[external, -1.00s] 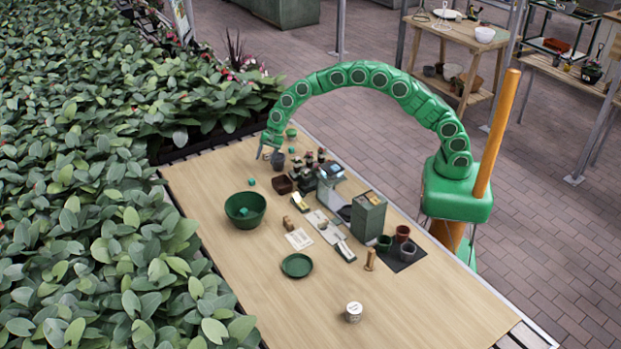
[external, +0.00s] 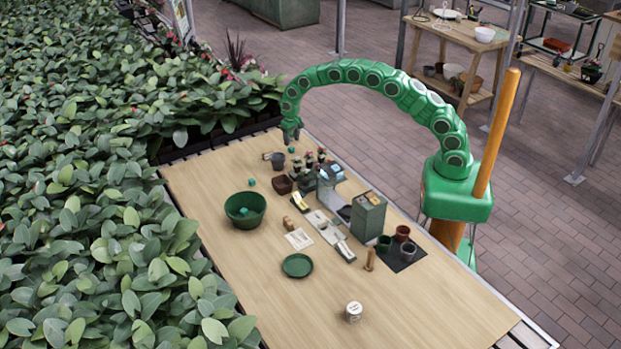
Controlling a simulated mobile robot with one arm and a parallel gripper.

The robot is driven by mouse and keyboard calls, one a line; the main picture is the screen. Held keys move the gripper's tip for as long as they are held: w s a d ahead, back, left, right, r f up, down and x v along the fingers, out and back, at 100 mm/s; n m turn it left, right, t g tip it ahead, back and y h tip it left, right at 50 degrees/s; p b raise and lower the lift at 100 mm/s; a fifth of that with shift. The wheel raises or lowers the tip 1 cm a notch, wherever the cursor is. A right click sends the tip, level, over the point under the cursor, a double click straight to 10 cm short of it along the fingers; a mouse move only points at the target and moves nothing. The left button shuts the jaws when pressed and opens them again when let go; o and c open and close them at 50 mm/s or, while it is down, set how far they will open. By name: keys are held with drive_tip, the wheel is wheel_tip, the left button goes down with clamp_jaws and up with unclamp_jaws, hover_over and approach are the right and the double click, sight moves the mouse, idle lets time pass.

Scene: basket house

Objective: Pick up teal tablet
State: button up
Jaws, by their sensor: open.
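Several small teal pieces are in view, too small to tell which is the tablet. One teal piece (external: 291,149) lies near the table's far end, just below my gripper (external: 291,138) in the picture. Another teal piece (external: 251,182) lies on the bare wood left of the brown square pot. A further one (external: 244,211) is inside the green bowl (external: 240,220). My gripper is open, pointing down over the far end. Its fingers look empty, and they cover the spot where another green-teal piece showed earlier. I cannot tell its height above the table.
A grey mug (external: 277,161) stands close to my gripper. A brown square pot (external: 282,185), small dark pots with plants and a grey-green box (external: 368,214) fill the middle. A green plate (external: 297,265) lies nearer. The near left tabletop is clear; dense foliage borders the left.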

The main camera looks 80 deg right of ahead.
sight(291, 148)
drive_tip(key=shift+w+f, duration=0.15)
drive_tip(key=shift+f, duration=2.6)
clamp_jaws()
